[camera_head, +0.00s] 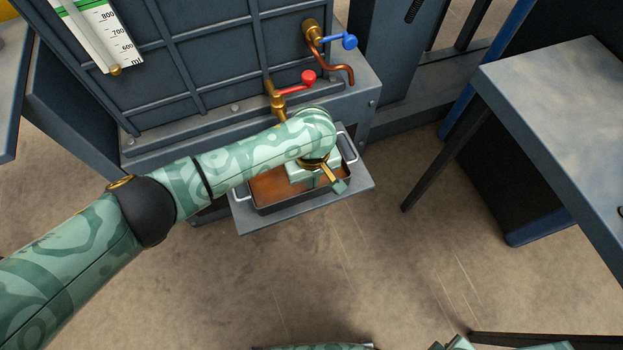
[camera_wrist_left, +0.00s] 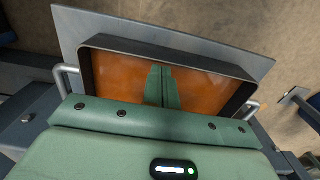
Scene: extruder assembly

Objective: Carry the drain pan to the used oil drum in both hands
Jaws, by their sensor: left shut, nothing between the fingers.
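The drain pan (camera_head: 262,209) is a dark rectangular pan with orange-brown liquid inside and a grey loop handle at each end. It rests on a grey shelf at the foot of the machine. In the left wrist view the pan (camera_wrist_left: 100,70) lies beyond the fingers, with a handle showing at each side. My left gripper (camera_head: 340,187) is over the pan, shut and empty; its fingertips (camera_wrist_left: 162,70) show against the liquid. Some green parts at the bottom edge of the head view seem to be my right gripper (camera_head: 456,343), mostly cut off. I see no used oil drum.
The dark machine (camera_head: 200,60) has a brass tap with a red lever (camera_head: 295,84) near the pan and a blue-lever tap (camera_head: 335,40) higher up. A grey table (camera_head: 560,110) stands at the right. The floor (camera_head: 360,260) in front of the shelf is clear.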

